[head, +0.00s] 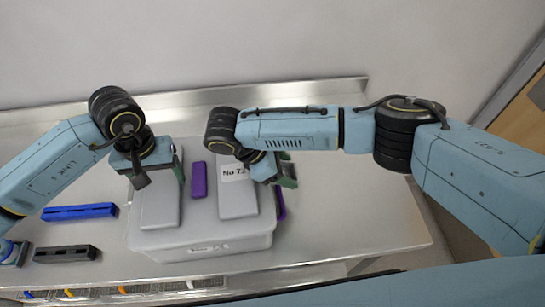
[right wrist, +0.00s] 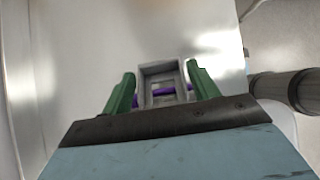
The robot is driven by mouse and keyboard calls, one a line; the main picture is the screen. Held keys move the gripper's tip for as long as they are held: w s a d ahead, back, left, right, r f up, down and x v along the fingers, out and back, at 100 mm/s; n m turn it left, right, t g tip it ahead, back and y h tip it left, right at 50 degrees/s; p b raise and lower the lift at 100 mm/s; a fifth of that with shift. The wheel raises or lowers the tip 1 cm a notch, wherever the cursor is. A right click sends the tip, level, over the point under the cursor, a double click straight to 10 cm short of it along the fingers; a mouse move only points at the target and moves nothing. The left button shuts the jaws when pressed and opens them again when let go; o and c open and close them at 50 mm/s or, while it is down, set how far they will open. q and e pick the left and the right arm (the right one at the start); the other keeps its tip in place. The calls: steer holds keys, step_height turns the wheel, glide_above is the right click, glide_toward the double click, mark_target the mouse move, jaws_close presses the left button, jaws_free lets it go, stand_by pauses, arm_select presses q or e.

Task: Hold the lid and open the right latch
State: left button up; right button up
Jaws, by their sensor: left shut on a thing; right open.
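A grey box (head: 205,247) stands on the metal counter with its grey lid (head: 160,207) on top. The lid has two raised panels and a purple piece (head: 198,180) between them; the right panel carries a white label. My left gripper (head: 160,173) is shut on the far left part of the lid. The purple right latch (head: 281,205) is at the box's right side, partly hidden by my right gripper (head: 288,172). In the right wrist view, my right gripper (right wrist: 162,78) is open, its green fingers either side of a grey frame (right wrist: 160,72) with a purple bar (right wrist: 158,90).
A blue block (head: 79,212) and a black block (head: 65,253) lie on the counter left of the box. Several small coloured items (head: 125,289) show below the front edge. The counter (head: 360,215) is clear to the right.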

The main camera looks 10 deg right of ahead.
steer(key=v, duration=1.1)
steer(key=shift+a+r, duration=0.1)
steer(key=shift+a, duration=0.05)
